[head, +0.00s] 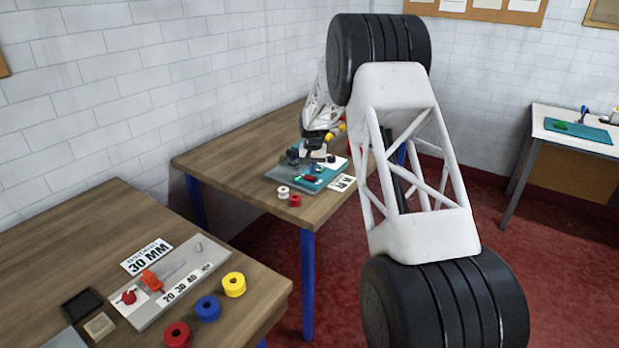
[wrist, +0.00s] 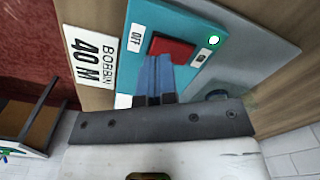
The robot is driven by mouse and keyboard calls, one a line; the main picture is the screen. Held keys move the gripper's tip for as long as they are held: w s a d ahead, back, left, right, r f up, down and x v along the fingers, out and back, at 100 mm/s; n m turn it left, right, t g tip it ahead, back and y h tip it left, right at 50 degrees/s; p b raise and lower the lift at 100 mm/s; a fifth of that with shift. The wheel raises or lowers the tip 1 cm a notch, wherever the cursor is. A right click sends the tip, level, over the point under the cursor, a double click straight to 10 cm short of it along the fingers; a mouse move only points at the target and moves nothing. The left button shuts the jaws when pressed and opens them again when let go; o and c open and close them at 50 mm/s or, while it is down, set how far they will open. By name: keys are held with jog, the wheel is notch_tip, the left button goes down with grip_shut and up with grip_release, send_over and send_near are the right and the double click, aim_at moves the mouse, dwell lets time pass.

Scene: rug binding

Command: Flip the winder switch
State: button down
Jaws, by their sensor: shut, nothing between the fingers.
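The winder switch is a red rocker (wrist: 171,50) on a teal panel (wrist: 195,18) in the wrist view. A white OFF label (wrist: 137,37) is on its left and a small white label (wrist: 203,55) on its right.
A BOBBIN 40 M card (wrist: 90,48) lies beside the winder. White (head: 283,192) and red (head: 295,200) spools stand at its front. The near-left table holds a grey board (head: 190,268) and blue (head: 208,309), yellow (head: 234,285) and red (head: 177,335) rolls.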

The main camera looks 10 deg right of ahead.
jog(key=shift+f, duration=1.05)
dwell(0.9)
jog(key=shift+r, duration=3.55)
